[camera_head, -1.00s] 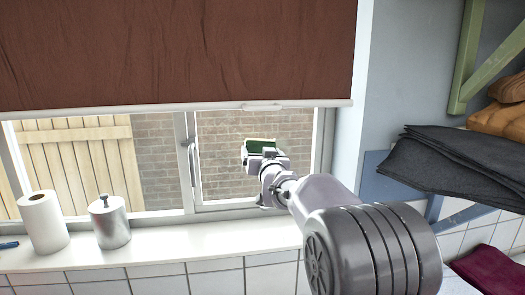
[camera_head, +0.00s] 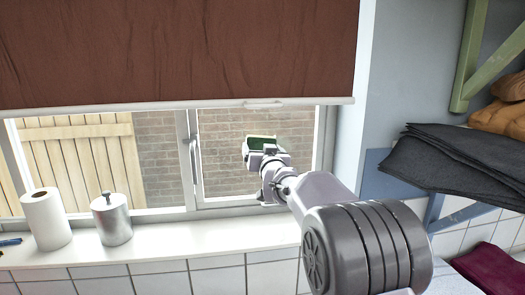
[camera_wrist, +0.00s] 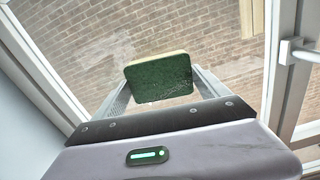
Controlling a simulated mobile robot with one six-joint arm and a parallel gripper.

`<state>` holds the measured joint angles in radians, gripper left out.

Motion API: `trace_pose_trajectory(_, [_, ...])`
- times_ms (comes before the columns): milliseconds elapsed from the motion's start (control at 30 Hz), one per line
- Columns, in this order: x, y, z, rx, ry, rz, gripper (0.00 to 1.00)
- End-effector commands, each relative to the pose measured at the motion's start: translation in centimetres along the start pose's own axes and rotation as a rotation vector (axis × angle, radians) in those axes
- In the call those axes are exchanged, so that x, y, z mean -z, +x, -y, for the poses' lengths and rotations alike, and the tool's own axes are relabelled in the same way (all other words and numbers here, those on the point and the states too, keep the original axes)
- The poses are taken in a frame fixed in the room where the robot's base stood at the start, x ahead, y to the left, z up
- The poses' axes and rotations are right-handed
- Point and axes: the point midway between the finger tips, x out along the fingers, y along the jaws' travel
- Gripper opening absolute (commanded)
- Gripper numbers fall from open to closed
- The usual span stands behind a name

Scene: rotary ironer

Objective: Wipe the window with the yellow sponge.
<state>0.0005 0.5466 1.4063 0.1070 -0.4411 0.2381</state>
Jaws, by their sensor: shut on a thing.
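The sponge (camera_wrist: 160,79) is between the fingers of my gripper (camera_wrist: 163,85) in the wrist view, with its dark green side toward the camera and a thin yellow edge on top. In the head view the sponge (camera_head: 261,143) shows at the tip of my gripper (camera_head: 258,154), in front of the right pane of the window (camera_head: 222,180). My gripper is shut on it. Whether the sponge touches the glass cannot be told. Faint whitish smears show on the glass beside the sponge in the wrist view.
A brown blind (camera_head: 170,50) hangs over the upper window. A paper towel roll (camera_head: 45,218) and a metal canister (camera_head: 112,219) stand on the sill (camera_head: 180,246) at left. Dark folded cloth (camera_head: 450,165) lies on a shelf at right. A window handle (camera_wrist: 298,52) shows in the wrist view.

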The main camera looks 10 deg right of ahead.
Motion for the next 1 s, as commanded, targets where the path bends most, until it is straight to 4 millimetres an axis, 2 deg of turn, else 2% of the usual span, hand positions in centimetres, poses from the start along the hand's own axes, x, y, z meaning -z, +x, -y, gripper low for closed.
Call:
trace_pose_trajectory(500, [0.0, 0.9, -0.1, 0.000, -0.001, 0.000, 0.53])
trace_pose_trajectory(800, [0.5, 0.8, -3.5, -0.002, -0.001, -0.001, 0.53])
trace_pose_trajectory(1000, [0.7, 0.8, -4.4, -0.001, 0.000, 0.000, 0.53])
